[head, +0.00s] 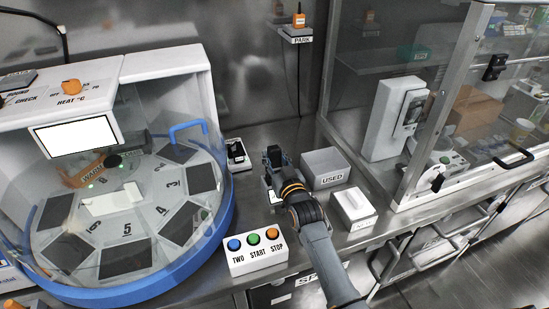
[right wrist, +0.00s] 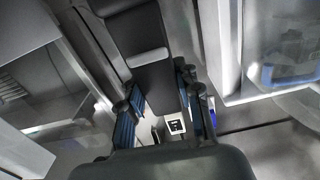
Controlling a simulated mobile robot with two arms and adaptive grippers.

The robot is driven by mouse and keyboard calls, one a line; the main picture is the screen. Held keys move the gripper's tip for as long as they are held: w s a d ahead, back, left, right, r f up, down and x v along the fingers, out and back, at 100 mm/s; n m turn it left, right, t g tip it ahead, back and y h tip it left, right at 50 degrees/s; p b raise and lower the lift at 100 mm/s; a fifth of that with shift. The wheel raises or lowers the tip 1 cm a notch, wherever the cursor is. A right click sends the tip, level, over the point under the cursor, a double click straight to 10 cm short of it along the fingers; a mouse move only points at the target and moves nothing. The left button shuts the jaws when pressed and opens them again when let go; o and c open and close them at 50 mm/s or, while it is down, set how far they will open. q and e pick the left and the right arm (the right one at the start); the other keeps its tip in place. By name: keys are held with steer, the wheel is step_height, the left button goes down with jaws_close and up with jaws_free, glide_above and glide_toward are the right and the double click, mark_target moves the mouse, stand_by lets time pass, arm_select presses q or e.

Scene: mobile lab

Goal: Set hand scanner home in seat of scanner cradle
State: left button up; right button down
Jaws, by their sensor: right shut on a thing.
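My right gripper (head: 273,158) is shut on a dark, blocky body, which I take to be the hand scanner. In the right wrist view the hand scanner (right wrist: 152,82) is a long black body with a grey band, between the fingers of the gripper (right wrist: 162,112). A small white piece with a black square mark (right wrist: 175,126) shows just past the fingers; I cannot tell what it belongs to. A small white holder with a black inside (head: 237,153), which may be the scanner cradle, stands on the bench left of the gripper, apart from it. My left gripper is not in view.
The round machine with a blue rim (head: 226,205) fills the left. A grey USED box (head: 325,168) and a white box (head: 353,207) stand right of my arm. A button box (head: 256,254) is at the front edge. A glass-fronted cabinet (head: 455,120) stands at right.

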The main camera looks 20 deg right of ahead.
steer(key=shift+f, duration=0.2)
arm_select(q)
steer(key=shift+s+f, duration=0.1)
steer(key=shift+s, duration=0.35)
arm_select(e)
steer(key=c, duration=0.9)
jaws_free()
steer(key=shift+c, duration=0.2)
steer(key=shift+s, duration=0.15)
arm_select(q)
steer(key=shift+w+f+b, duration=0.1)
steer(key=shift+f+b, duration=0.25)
steer(key=shift+b, duration=0.1)
arm_select(e)
steer(key=s, duration=1.1)
steer(key=shift+s+d+r, duration=0.15)
steer(key=shift+s+d, duration=0.05)
steer(key=shift+s, duration=0.15)
